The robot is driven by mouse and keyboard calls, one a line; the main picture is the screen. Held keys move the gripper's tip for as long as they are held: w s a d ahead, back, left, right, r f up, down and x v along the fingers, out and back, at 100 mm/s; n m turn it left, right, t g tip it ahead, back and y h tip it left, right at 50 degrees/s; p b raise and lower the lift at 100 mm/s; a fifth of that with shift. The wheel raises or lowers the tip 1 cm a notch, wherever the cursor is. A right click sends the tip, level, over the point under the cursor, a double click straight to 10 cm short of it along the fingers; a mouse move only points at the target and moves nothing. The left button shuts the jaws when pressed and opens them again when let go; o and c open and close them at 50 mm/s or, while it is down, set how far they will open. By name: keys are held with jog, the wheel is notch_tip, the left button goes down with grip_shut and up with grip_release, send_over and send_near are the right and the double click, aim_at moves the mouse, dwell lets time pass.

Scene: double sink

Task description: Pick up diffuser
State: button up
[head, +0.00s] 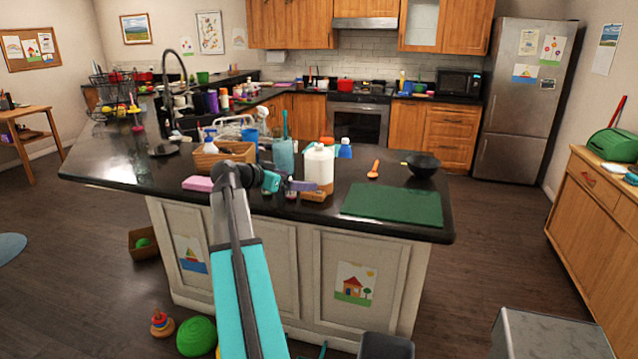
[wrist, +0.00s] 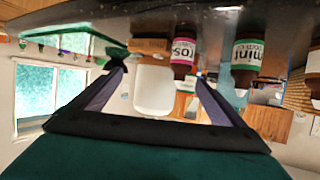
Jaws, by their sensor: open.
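The likely diffuser (head: 319,168) is a white rounded body on a wood-brown base, upright near the front of the dark island counter. The wrist view is upside down. There the white body (wrist: 153,90) shows between my fingers, farther off, with its brown base (wrist: 150,46) above it. My gripper (head: 303,185) is just left of and in front of it in the head view, low over the counter. In the wrist view my gripper (wrist: 160,75) is open, with nothing held. I cannot tell whether a fingertip touches anything.
A pink-labelled bottle (wrist: 184,52) and a green-labelled bottle (wrist: 246,58) stand close by. A clear blue cup (head: 284,158), a wicker basket (head: 222,155) and a pink sponge (head: 198,184) are to the left.

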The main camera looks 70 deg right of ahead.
aim_at(309, 179)
jog(key=shift+p+x, duration=0.35)
jog(key=shift+x, duration=1.6)
jog(key=shift+p+x, duration=1.3)
jog(key=shift+x, duration=0.95)
jog(key=shift+s+d, duration=0.2)
jog(key=shift+d, duration=0.05)
jog(key=shift+f, duration=0.1)
jog(key=c, duration=1.4)
jog(key=shift+c, duration=0.4)
